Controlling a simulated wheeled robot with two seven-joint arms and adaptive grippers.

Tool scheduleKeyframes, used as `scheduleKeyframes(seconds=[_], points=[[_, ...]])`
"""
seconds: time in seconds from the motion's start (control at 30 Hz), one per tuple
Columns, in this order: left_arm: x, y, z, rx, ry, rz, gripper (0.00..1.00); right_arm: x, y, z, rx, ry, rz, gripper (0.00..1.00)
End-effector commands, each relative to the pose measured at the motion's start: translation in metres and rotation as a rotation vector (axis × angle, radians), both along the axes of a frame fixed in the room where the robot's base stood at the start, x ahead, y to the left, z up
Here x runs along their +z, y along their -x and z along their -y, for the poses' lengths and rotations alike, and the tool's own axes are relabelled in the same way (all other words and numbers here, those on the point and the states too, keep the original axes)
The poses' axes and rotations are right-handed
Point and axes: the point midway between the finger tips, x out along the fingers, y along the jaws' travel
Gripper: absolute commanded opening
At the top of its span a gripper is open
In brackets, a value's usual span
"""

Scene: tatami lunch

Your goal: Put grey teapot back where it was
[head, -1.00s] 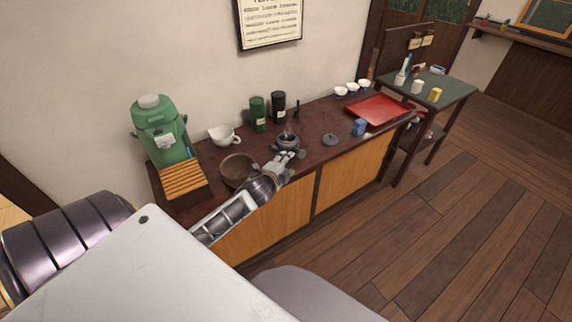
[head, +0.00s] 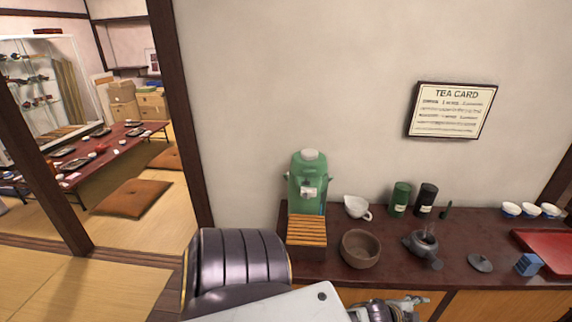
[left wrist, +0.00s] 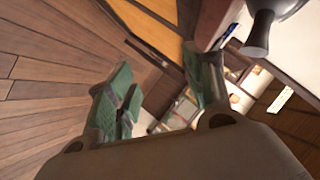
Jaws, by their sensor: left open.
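The grey teapot (head: 421,245) stands upright on the dark counter (head: 385,268), its side handle pointing toward the front edge. Its round lid (head: 480,262) lies apart on the counter to its right, and the pot's top is open. My left gripper (head: 408,304) is below and in front of the teapot, by the counter's front edge, apart from it. In the left wrist view my left gripper (left wrist: 155,78) has its green-padded fingers apart with nothing between them. A grey handle and rounded body, likely the teapot (left wrist: 259,35), show at upper right there. My right gripper is out of view.
A brown bowl (head: 360,249), white pourer (head: 356,208), green canister (head: 399,199) and black canister (head: 426,200) stand near the teapot. A green dispenser (head: 307,181) is at left.

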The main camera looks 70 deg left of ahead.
Motion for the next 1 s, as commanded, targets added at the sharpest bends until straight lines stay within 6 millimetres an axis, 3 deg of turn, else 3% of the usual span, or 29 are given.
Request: scheduleKeyframes(seconds=[0.03, 0.27, 0.47, 0.7, 1.0], points=[[-0.021, 0.006, 0.002, 0.016, 0.037, -0.03, 0.52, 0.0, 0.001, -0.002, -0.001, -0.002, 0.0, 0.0], [-0.117, 0.043, -0.002, 0.08, 0.122, -0.177, 0.52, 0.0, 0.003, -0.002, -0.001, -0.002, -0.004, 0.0], [-0.196, 0.09, -0.009, 0.138, 0.164, -0.311, 0.52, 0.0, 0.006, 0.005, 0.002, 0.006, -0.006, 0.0], [-0.28, 0.162, -0.015, 0.217, 0.209, -0.471, 0.52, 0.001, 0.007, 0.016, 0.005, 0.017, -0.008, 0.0], [-0.365, 0.27, -0.02, 0.324, 0.252, -0.666, 0.52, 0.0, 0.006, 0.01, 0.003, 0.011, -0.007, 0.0]])
